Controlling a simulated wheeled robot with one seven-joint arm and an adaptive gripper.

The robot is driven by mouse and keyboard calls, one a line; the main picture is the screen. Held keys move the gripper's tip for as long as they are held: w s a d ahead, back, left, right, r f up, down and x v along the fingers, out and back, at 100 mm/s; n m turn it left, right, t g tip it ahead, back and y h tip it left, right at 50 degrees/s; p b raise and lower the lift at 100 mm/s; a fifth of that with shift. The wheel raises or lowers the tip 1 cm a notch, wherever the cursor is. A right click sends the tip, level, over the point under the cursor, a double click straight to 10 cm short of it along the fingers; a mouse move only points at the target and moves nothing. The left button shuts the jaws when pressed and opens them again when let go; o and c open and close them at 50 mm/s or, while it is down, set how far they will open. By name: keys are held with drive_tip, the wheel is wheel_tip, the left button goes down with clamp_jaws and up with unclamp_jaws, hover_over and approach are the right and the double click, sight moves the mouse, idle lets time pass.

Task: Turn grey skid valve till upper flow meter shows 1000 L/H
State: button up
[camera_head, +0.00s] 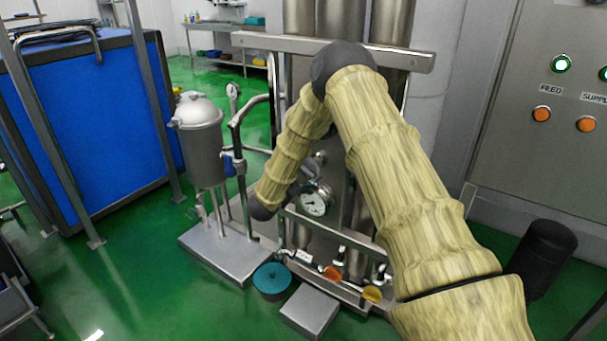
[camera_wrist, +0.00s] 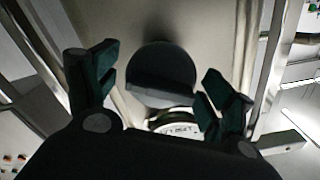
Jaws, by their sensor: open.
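A dark grey round knob (camera_wrist: 160,75) with a flat lower face, which looks like the grey skid valve, sits between my fingers in the wrist view. My gripper (camera_wrist: 158,85) is open, with one dark green-padded finger on each side of the knob. Gaps show on both sides, so I see no grip on it. A round white dial (camera_wrist: 178,127) is partly visible just below the knob. In the head view a round dial gauge (camera_head: 314,203) faces me on the skid; its reading is too small to tell. My arm hides much of the skid, and I cannot identify the upper flow meter.
A steel filter vessel (camera_head: 198,140) and pipes stand left of the skid. A teal round object (camera_head: 272,280), a grey box (camera_head: 312,310), and orange (camera_head: 332,273) and yellow (camera_head: 372,293) handles are low in front. A control cabinet (camera_head: 550,150) stands right.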

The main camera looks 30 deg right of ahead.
drive_tip(key=c, duration=0.9)
drive_tip(key=shift+o, duration=0.2)
drive_tip(key=shift+f+m+b, duration=0.25)
drive_tip(key=shift+m+b, duration=0.55)
drive_tip(key=shift+r+m+b, duration=0.15)
drive_tip(key=shift+m+b, duration=0.4)
drive_tip(key=shift+m, duration=0.45)
drive_tip(key=shift+s, duration=0.1)
drive_tip(key=o, duration=0.9)
drive_tip(key=shift+d, duration=0.15)
drive_tip(key=shift+c, duration=0.2)
drive_tip(key=shift+a+r, duration=0.1)
drive_tip(key=shift+a, duration=0.1)
